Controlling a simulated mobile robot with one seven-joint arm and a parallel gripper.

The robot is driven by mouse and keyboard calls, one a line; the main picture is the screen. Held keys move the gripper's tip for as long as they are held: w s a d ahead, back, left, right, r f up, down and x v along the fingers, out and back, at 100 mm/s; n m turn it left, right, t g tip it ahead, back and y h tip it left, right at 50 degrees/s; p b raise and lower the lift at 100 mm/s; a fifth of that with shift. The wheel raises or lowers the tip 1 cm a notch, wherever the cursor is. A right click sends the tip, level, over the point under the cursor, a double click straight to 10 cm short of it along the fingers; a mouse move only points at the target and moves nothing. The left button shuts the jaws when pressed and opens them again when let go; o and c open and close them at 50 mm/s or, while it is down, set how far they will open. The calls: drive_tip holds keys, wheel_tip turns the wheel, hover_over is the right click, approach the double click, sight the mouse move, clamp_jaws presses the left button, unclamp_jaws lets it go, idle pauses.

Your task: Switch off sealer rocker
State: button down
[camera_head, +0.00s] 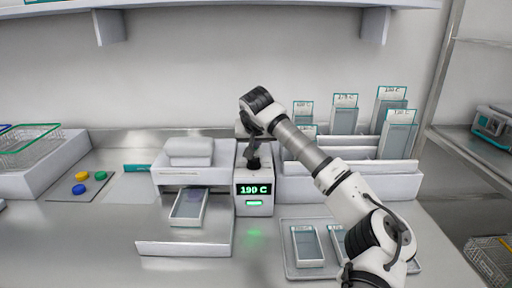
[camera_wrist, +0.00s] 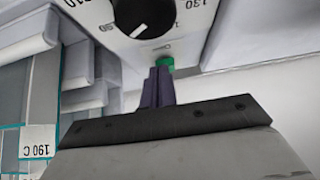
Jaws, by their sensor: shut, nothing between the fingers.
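The sealer is a white machine; its control box (camera_head: 254,188) has a screen reading 190 C and a lit green bar below it. In the wrist view, the box's top face (camera_wrist: 112,38) carries a black dial (camera_wrist: 145,14) with printed numbers. A small green piece (camera_wrist: 165,62), apparently the rocker, shows at the face's edge. My gripper (camera_wrist: 163,74) is shut and empty, its dark fingertips right at the green piece; I cannot tell whether they touch. In the head view my gripper (camera_head: 253,163) is over the box's top, which it partly hides.
A tray (camera_head: 286,270) with pouches is at right front. A rack (camera_head: 400,167) of labelled pouches stands behind my arm. Colored buttons (camera_head: 81,189) and a wire basket (camera_head: 30,146) are at left.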

drive_tip(key=shift+s+f+t+b, duration=0.3)
drive_tip(key=shift+f+t+b, duration=0.6)
drive_tip(key=shift+b, duration=1.55)
drive_tip(key=shift+r, duration=0.2)
drive_tip(key=shift+r+p, duration=0.65)
drive_tip(key=shift+r, duration=0.35)
drive_tip(key=shift+r, duration=0.1)
drive_tip(key=r+p, duration=0.1)
drive_tip(key=r, duration=0.1)
drive_tip(key=r+p, duration=0.1)
drive_tip(key=r, duration=0.1)
drive_tip(key=shift+w+r, duration=0.2)
drive_tip(key=shift+r, duration=0.15)
drive_tip(key=w+r+b+v, duration=0.1)
drive_tip(key=v, duration=0.7)
drive_tip(key=shift+r, duration=0.45)
drive_tip(key=shift+s, duration=0.15)
